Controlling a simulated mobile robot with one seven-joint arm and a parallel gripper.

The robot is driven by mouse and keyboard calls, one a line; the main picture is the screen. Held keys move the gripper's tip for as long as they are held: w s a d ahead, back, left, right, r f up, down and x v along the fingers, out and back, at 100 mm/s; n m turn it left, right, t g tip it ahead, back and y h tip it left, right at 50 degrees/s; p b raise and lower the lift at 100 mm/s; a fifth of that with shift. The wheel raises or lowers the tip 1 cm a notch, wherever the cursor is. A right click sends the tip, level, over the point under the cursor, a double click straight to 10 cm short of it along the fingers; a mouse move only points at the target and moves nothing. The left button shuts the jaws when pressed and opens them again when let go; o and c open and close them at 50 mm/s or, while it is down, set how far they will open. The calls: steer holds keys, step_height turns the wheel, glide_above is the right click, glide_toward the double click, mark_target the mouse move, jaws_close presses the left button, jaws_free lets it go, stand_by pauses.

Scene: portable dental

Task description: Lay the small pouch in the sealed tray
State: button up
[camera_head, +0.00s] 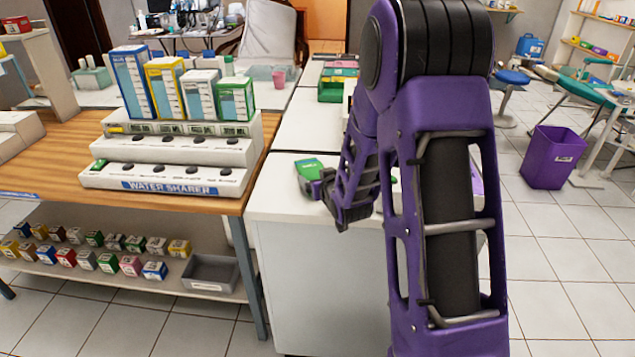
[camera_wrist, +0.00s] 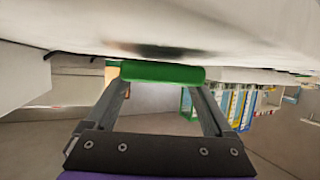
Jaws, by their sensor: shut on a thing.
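The small pouch (camera_head: 308,167), green with a white part, is at my gripper (camera_head: 325,188) over the near left corner of the white counter. My gripper is shut on it. In the wrist view, the green pouch (camera_wrist: 163,71) spans between both fingertips, close to a white surface. My arm hides part of the gripper and counter. An open grey tray (camera_head: 210,274) with a white label sits on the lower shelf at the left. I cannot tell whether this is the sealed tray, as its label is too small to read.
A white counter (camera_head: 285,203) runs back beside a wooden table (camera_head: 55,150) bearing a stepped "WATER SHARER" rack (camera_head: 165,180) and tall boxes. Several small boxes line the lower shelf (camera_head: 110,283). A green bin (camera_head: 338,85) stands farther back. A purple bin (camera_head: 553,157) stands right.

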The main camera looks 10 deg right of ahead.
steer(key=shift+f, duration=0.45)
steer(key=shift+f, duration=0.25)
steer(key=o, duration=1.1)
steer(key=shift+r, duration=0.1)
steer(key=shift+o, duration=0.2)
